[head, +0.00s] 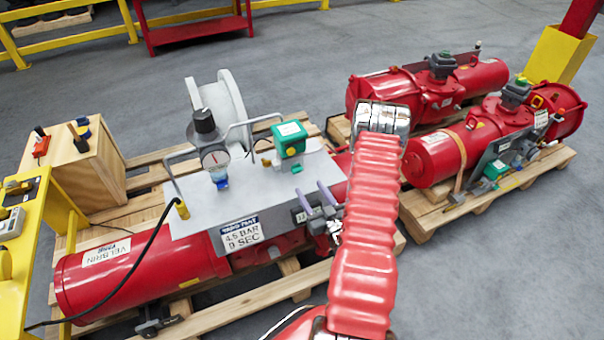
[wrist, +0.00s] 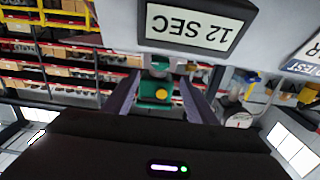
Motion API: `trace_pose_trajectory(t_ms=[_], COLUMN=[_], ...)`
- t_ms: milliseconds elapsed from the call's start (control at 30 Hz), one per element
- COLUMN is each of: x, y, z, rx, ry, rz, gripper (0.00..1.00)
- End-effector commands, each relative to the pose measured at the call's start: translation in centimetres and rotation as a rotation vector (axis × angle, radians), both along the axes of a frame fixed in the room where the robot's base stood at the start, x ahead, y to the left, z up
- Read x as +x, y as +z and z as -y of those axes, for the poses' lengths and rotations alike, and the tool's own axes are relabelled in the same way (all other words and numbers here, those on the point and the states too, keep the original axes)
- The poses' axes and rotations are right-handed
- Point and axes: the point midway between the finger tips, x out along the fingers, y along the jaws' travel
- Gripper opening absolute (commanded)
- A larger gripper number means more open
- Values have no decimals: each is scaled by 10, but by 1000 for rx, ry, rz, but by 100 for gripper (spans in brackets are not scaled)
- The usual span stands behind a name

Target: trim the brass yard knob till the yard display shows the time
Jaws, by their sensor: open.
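A green unit (head: 290,137) stands on the grey panel, with a round yellow, brass-coloured knob (head: 291,151) on its front; I cannot be sure it is the yard knob. The knob shows between my fingers in the wrist view (wrist: 178,97). The display (wrist: 188,27) appears upside down and reads 12 SEC. A white sign (head: 241,234) on the panel's front reads 4.5 BAR, 9 SEC. My gripper (head: 309,186) is open, its two purple fingers pointing toward the green unit. It seems apart from the knob and empty. My fingertips also show in the wrist view (wrist: 162,77).
A large red cylinder (head: 150,270) lies below on a pallet. More red actuators (head: 440,150) lie at right. Grey floor is open behind.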

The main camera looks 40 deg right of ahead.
Motion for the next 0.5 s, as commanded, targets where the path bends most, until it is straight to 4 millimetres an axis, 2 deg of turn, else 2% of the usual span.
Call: trace_pose_trajectory(t_ms=[100, 500], x=[19, 74], y=[0, 0], z=[5, 22], rx=[-2, 0], ry=[3, 1], rz=[1, 1], gripper=[52, 52])
